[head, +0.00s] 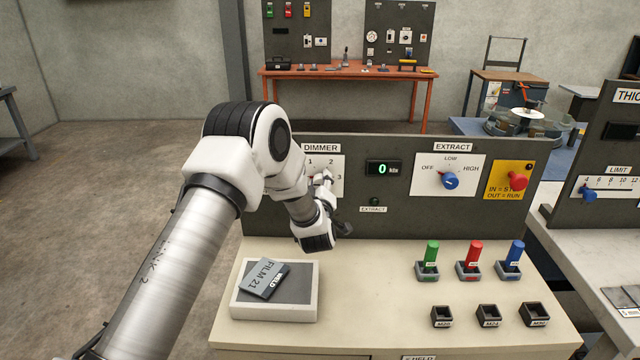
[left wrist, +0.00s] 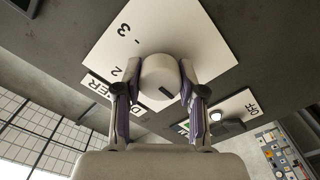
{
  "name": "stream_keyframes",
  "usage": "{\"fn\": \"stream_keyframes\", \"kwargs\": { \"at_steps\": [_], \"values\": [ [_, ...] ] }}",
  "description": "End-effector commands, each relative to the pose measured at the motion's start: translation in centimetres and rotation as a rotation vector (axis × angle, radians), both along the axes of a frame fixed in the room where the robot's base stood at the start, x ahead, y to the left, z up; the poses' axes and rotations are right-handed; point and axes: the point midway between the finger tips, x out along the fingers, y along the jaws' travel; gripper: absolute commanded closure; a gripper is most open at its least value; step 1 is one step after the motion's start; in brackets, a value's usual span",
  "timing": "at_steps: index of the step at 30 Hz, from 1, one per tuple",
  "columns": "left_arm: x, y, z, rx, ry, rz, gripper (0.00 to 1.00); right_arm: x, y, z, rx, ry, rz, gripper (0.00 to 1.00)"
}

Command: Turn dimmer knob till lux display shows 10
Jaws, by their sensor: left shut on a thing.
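The dimmer knob is a pale round knob with a dark mark (left wrist: 160,77) on a white plate (left wrist: 118,45), seen in the left wrist view. My left gripper (left wrist: 159,84) has one finger on each side of the knob and is shut on it. In the head view the dimmer plate (head: 312,161) shows the numbers 1, 2 and 3, and my left arm partly covers it. The lux display (head: 383,168), right of the plate, reads 0 klx. My right gripper is not in view.
The extract dial (head: 449,181) and a red button on a yellow plate (head: 516,181) are on the same panel. On the bench, a film box (head: 264,278) lies on a tray (head: 275,312). Green, red and blue pieces stand in holders at right, with empty sockets in front.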

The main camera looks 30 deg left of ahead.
Motion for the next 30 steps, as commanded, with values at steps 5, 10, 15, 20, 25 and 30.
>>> {"fn": "stream_keyframes", "kwargs": {
  "at_steps": [5, 10, 15, 20, 25, 30],
  "values": [
    [0.01, 0.01, 0.0, 0.044, 0.026, 0.001, 0.95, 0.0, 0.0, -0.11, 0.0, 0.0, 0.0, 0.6],
    [0.02, -0.01, 0.0, 0.127, 0.077, 0.001, 0.95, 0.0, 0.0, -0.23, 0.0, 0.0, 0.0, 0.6],
    [0.02, -0.02, 0.04, 0.245, 0.149, 0.001, 0.95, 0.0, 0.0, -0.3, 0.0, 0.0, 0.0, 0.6],
    [0.04, -0.04, 0.09, 0.374, 0.228, 0.001, 0.95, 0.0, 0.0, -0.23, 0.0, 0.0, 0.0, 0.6],
    [0.05, -0.06, 0.13, 0.512, 0.313, 0.001, 0.95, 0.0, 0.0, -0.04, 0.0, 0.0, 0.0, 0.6],
    [0.06, -0.07, 0.15, 0.641, 0.392, 0.001, 0.95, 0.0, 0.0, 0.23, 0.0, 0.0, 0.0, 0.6]
  ]
}}
